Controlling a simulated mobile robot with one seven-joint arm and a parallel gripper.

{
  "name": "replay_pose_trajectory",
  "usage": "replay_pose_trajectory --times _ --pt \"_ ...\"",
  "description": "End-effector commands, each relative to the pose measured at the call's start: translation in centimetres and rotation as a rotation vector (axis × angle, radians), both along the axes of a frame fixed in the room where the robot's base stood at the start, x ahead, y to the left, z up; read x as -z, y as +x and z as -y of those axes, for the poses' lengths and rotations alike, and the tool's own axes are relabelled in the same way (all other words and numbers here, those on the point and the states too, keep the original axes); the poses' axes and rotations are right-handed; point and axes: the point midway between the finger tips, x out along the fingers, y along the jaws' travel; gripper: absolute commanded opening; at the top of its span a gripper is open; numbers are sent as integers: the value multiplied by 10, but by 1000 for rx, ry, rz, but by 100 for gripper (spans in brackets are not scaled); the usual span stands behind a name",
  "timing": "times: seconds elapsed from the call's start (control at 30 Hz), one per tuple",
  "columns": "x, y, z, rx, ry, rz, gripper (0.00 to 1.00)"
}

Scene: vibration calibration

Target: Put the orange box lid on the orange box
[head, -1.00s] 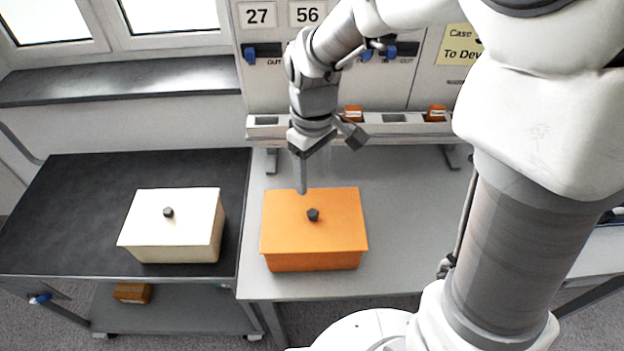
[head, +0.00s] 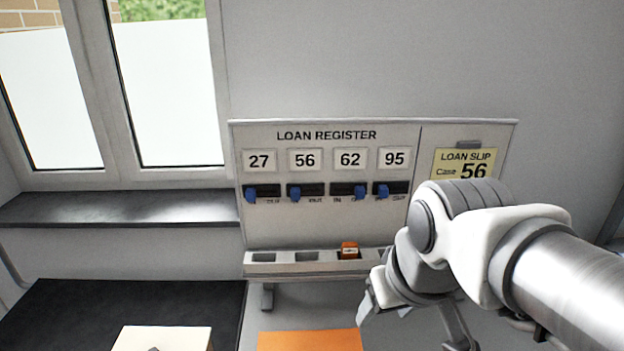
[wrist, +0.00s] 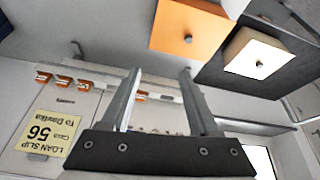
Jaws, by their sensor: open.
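The orange box lid (head: 310,341) shows only as a flat orange strip at the bottom edge of the head view. In the wrist view the orange lid with its dark knob (wrist: 188,38) lies at the top, seen from above, and appears to sit on the orange box (wrist: 212,6). The box walls are mostly hidden or cut off. My gripper (wrist: 160,78) is open, with nothing between its fingers. It is apart from the lid, in front of the register in the head view, to the right of the orange lid.
A cream box (head: 160,339) with a dark knob stands left of the orange one on a dark cart (head: 70,310). Behind stands the loan register panel (head: 325,222), with blue sliders, a "Case 56" slip (head: 465,165) and a slotted ledge holding an orange block (head: 348,250).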

Motion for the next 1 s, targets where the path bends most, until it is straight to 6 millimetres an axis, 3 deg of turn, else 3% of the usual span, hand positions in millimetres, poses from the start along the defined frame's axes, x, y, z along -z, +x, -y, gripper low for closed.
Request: replay_pose_trajectory --times 0.1,0.3,0.9,0.97,1.0 --pt "-6 -15 8 70 18 50 62" --pt "-8 -25 13 122 34 84 62" --pt "-8 -25 13 124 35 85 62" --pt "-8 -25 13 124 35 85 51" --pt "-8 -25 13 124 35 85 50"
